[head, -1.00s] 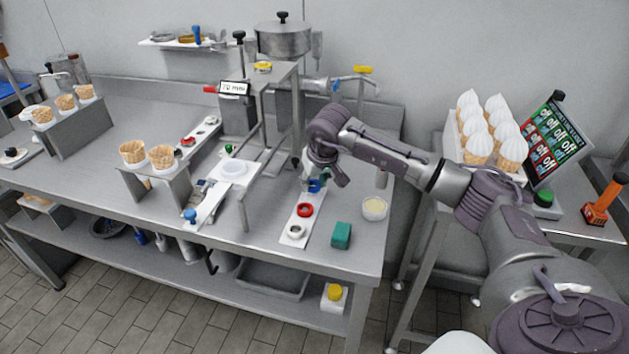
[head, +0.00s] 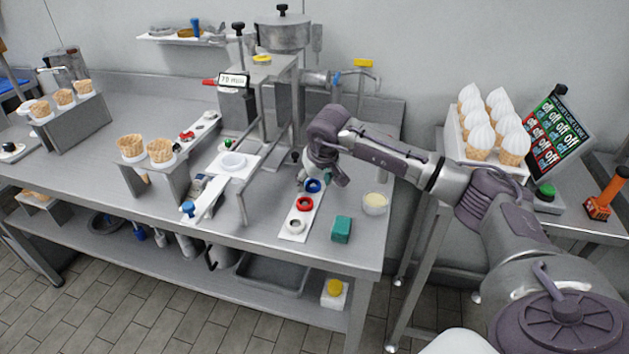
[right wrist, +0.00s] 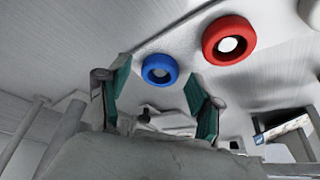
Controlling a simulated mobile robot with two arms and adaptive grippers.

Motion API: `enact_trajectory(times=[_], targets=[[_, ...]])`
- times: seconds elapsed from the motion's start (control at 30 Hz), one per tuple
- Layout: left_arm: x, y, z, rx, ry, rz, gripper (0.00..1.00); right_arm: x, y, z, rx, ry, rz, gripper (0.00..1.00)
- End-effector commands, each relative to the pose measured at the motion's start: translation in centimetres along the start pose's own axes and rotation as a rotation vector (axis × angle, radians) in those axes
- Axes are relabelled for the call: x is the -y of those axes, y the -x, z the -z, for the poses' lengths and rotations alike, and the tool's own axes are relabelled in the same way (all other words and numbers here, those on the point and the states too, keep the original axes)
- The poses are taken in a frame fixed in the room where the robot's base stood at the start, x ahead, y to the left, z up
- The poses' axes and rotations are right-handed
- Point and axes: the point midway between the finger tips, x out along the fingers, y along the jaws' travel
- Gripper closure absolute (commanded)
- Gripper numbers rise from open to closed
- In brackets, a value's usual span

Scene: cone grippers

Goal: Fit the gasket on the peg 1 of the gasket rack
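A white strip (head: 285,236) on the table carries a blue ring (head: 313,185), a red ring (head: 305,204) and a white ring (head: 296,226) in a row. I cannot tell which ring is the gasket, or whether this strip is the gasket rack. My right gripper (head: 322,178) is over the strip's far end, by the blue ring. In the right wrist view its teal-padded fingers (right wrist: 155,95) are spread apart with nothing held. There the blue ring (right wrist: 160,68) shows in the gap beyond the fingertips, with the red ring (right wrist: 229,38) to the right. My left gripper is not in view.
A teal block (head: 341,229) and a small tub (head: 375,203) stand right of the strip. A metal stand (head: 268,100) with a machine rises behind left. Another strip (head: 207,127) with small coloured parts lies farther left. Cone holders (head: 165,175) stand left.

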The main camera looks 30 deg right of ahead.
Motion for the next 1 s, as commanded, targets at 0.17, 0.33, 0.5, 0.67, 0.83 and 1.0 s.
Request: enact_trajectory(times=[0.17, 0.33, 0.5, 0.67, 0.83, 1.0], targets=[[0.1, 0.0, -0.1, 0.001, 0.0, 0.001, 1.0, 0.0, 0.0, 0.0, 0.0, 0.0, 0.0, 0.35], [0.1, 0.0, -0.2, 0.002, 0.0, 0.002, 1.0, 0.0, 1.1, 0.1, -0.004, 0.0, 0.0, 0.35], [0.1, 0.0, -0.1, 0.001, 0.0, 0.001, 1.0, -0.1, 4.3, 0.2, -0.007, 0.0, 0.0, 0.35], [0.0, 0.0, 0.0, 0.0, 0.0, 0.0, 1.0, 0.0, 7.8, 0.1, -0.005, 0.0, 0.001, 0.35], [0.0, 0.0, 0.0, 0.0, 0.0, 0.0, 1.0, 0.0, 10.6, 0.1, -0.003, 0.0, 0.001, 0.35], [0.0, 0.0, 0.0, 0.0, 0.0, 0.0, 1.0, 0.0, 11.8, 0.0, -0.001, 0.0, 0.0, 0.35]])
